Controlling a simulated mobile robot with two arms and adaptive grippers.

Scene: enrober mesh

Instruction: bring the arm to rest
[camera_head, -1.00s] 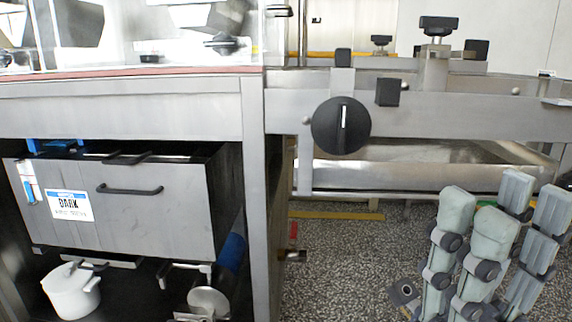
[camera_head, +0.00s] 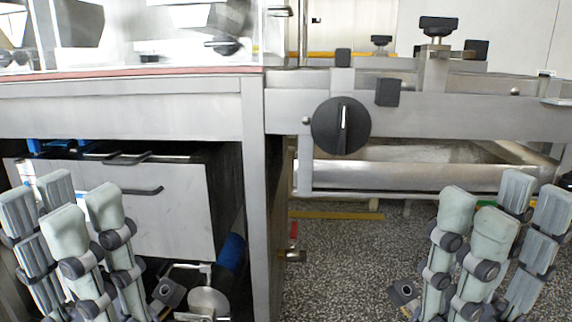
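My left gripper (camera_head: 75,205) is at the lower left of the head view, fingers pointing up and spread apart. It is in front of the grey cabinet box under the machine, and nothing shows between its fingers. My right gripper (camera_head: 492,215) is at the lower right, fingers up and spread apart, also empty. It is in front of the speckled floor and the lower frame of the machine. Both grippers appear apart from the machine. The wrists are partly cut off by the bottom edge.
The steel machine frame (camera_head: 420,115) with a black knob (camera_head: 341,125) crosses the view. A grey box (camera_head: 185,205) with a dark handle sits on the shelf at left, partly hidden by my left gripper. Speckled floor (camera_head: 345,255) is clear between the grippers.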

